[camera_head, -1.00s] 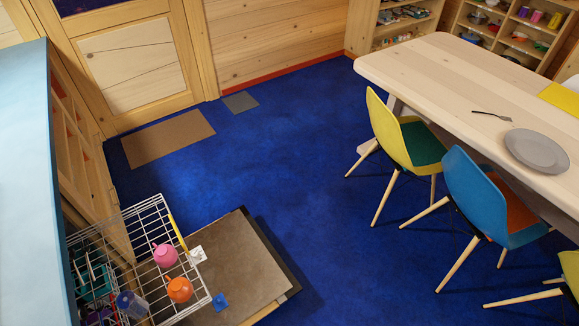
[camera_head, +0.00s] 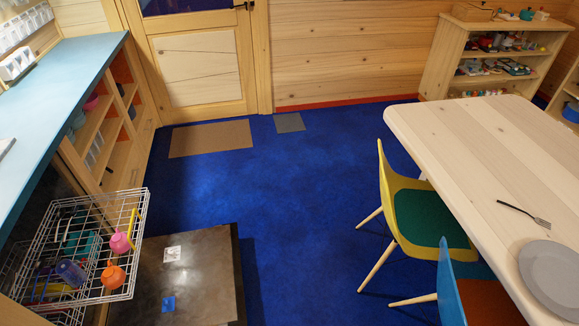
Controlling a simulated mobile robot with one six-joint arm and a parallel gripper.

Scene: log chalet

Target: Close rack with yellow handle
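The wire rack (camera_head: 57,226) is at the lower left in the head view, pulled out from under the counter. Its yellow handle (camera_head: 132,228) is on its right side. It holds a pink cup (camera_head: 120,242), an orange cup (camera_head: 112,276), a dark blue cup (camera_head: 71,272) and other dishes that are hard to tell apart. The rack hangs over the left part of the lowered dark door (camera_head: 200,270). Part of another wire rack shows below it at the bottom left. My gripper is not in view.
The blue counter (camera_head: 62,98) runs along the left above open shelves. A wooden table (camera_head: 470,150) with a yellow chair (camera_head: 392,190) and a blue chair (camera_head: 449,290) stands at the right. The blue carpet (camera_head: 300,190) between is clear, with a brown mat (camera_head: 210,138) near the door.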

